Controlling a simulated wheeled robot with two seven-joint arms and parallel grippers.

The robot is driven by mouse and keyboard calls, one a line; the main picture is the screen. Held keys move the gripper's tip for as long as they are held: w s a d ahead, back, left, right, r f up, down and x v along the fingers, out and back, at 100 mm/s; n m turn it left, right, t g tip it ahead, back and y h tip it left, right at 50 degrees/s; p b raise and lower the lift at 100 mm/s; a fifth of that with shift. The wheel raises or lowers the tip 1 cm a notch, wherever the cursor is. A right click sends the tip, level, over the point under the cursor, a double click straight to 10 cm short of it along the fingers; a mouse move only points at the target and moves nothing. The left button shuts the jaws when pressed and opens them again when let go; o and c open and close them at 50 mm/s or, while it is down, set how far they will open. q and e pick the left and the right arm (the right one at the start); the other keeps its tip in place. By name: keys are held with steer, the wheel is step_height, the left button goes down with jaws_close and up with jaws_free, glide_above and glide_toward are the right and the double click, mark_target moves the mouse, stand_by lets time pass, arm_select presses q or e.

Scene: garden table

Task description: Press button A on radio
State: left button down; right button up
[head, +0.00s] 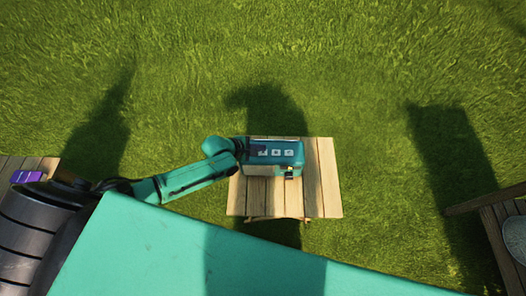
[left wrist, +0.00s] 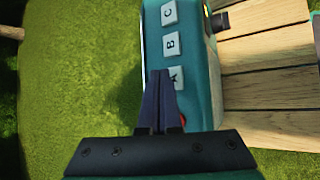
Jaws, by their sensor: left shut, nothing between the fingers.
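The teal radio (head: 286,164) stands on a small slatted wooden table in the middle of the head view. Its top has three pale buttons in a row. The left wrist view shows the radio (left wrist: 205,95) with buttons C (left wrist: 168,13), B (left wrist: 171,44) and A (left wrist: 177,77). My left gripper (head: 257,150) is shut and empty at the left end of the radio's top. In the left wrist view its closed fingertips (left wrist: 160,74) partly cover button A. I cannot tell whether they touch it. My right gripper is not in view.
The wooden table (head: 314,185) has bare slats around the radio. Grass surrounds it. A purple object (head: 27,176) lies on another wooden surface at the far left. Wooden furniture with a round grey item (head: 516,238) stands at the far right.

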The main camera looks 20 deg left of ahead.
arm_select(q)
steer(key=shift+f, duration=0.1)
steer(key=shift+f, duration=0.35)
steer(key=shift+f+b, duration=0.4)
stand_by(0.5)
steer(key=shift+r+p, duration=0.85)
steer(key=shift+p, duration=0.1)
step_height(320, 180, up, 5)
steer(key=p, duration=0.5)
steer(key=shift+r, duration=0.1)
